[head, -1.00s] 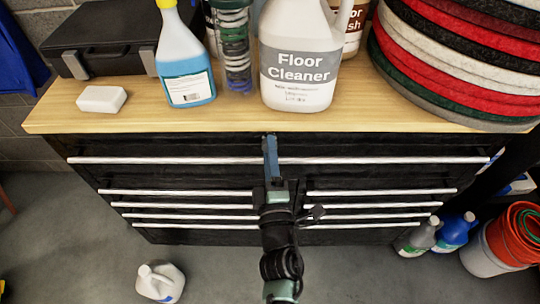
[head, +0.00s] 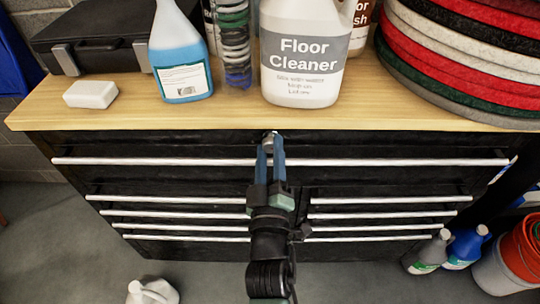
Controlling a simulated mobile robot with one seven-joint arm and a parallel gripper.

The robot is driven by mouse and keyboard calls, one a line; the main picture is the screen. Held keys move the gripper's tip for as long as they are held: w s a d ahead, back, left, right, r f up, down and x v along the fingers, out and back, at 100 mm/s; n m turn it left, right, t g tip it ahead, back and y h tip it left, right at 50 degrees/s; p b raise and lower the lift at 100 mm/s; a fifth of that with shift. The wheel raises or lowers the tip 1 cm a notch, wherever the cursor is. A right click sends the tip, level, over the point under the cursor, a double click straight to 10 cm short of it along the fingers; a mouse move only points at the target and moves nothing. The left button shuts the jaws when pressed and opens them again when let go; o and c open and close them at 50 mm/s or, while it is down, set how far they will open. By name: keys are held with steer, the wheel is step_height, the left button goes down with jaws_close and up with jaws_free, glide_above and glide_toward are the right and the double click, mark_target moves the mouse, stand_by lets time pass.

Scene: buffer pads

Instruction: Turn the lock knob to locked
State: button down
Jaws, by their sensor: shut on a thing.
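The lock knob (head: 270,138) is a small silvery piece on the top front of the black drawer cabinet (head: 180,143), just under the wooden top. My gripper (head: 270,146) points at the cabinet front with its two blue fingers closed around the knob. The fingers hide part of the knob, so I cannot tell which way it is turned. The gripper also covers part of the top drawer's long handle (head: 150,161).
On the wooden top (head: 225,116) stand a floor cleaner jug (head: 300,90), a blue spray bottle (head: 183,70), a white block (head: 90,94) and a stack of round pads (head: 460,60). Bottles (head: 465,247) and a red bucket (head: 524,250) are at lower right. A white jug (head: 152,291) is on the floor.

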steer(key=shift+r, duration=0.15)
steer(key=shift+c, duration=2.4)
jaws_free()
steer(key=shift+s+f, duration=0.2)
steer(key=shift+s, duration=0.05)
steer(key=s+f, duration=0.1)
steer(key=s, duration=1.1)
steer(key=shift+s+f+b, duration=0.15)
steer(key=shift+f+b, duration=0.2)
steer(key=shift+b, duration=0.1)
